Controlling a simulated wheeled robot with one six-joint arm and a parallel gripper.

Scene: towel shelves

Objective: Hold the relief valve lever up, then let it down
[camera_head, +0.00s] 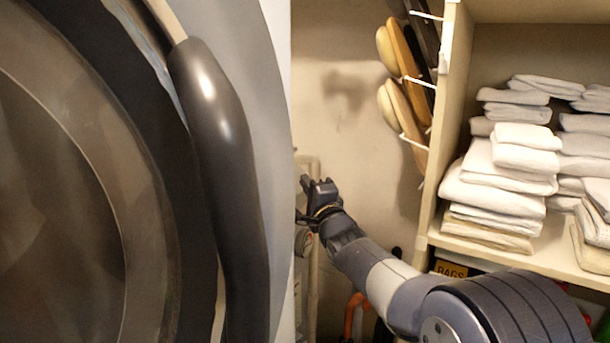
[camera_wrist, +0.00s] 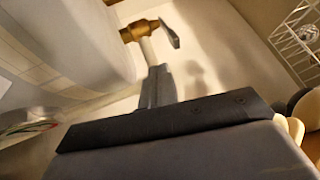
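In the wrist view, a brass relief valve (camera_wrist: 139,30) sits on top of a pale upright pipe. Its small grey lever (camera_wrist: 170,31) sticks out to the right and slants down. My gripper (camera_wrist: 157,72) shows below the valve, its dark fingers together at the middle of the wide palm, with nothing seen between them. The fingertips appear just short of the valve and lever in the picture; I cannot tell the depth gap. In the head view, my gripper (camera_head: 308,186) is by pale pipework at the wall; the valve and lever cannot be made out there.
A large round machine door with a dark handle (camera_head: 222,180) fills the left of the head view. Shelves with folded towels (camera_head: 500,185) stand at the right. Wooden-backed brushes (camera_head: 405,85) hang on a white rack above my arm. The wall between is bare.

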